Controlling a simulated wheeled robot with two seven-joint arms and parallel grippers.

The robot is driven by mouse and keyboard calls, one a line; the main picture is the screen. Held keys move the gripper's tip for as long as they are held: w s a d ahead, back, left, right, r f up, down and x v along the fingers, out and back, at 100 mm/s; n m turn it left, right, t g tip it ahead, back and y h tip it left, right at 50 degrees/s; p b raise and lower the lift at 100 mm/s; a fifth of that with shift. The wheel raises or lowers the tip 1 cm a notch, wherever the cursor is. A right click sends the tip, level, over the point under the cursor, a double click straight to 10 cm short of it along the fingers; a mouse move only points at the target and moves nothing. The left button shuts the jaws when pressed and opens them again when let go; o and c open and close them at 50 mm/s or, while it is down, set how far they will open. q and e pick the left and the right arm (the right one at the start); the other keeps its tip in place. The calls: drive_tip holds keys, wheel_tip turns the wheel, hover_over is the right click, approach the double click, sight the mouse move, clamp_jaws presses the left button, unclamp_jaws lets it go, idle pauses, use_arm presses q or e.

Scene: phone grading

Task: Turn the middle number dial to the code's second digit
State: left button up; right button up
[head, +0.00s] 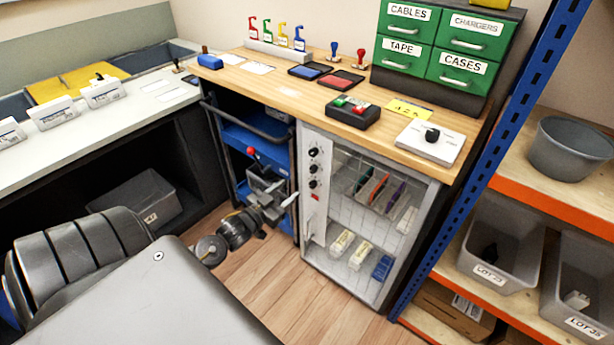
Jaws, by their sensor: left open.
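A cabinet with a clear front (365,200) stands under the wooden counter. Its white left panel carries three black number dials in a column: the top dial (314,152), the middle dial (313,168) and the bottom dial (313,184). The digits they point to are too small to read. A yellow note (408,110) with dark handwritten marks lies on the counter above; I cannot read its digits surely. My left gripper (280,193) is open and empty, to the left of and a little below the middle dial, apart from it. My right gripper is not in view.
A red patch (315,197) sits below the dials. A blue cart (250,135) stands behind my left gripper. A blue-posted shelf (480,160) with grey bins is at the right. The wooden floor (260,270) before the cabinet is clear.

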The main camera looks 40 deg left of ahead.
sight(311, 171)
use_arm(q)
drive_tip(key=w, duration=0.8)
drive_tip(key=shift+w, duration=1.1)
drive_tip(key=c, duration=1)
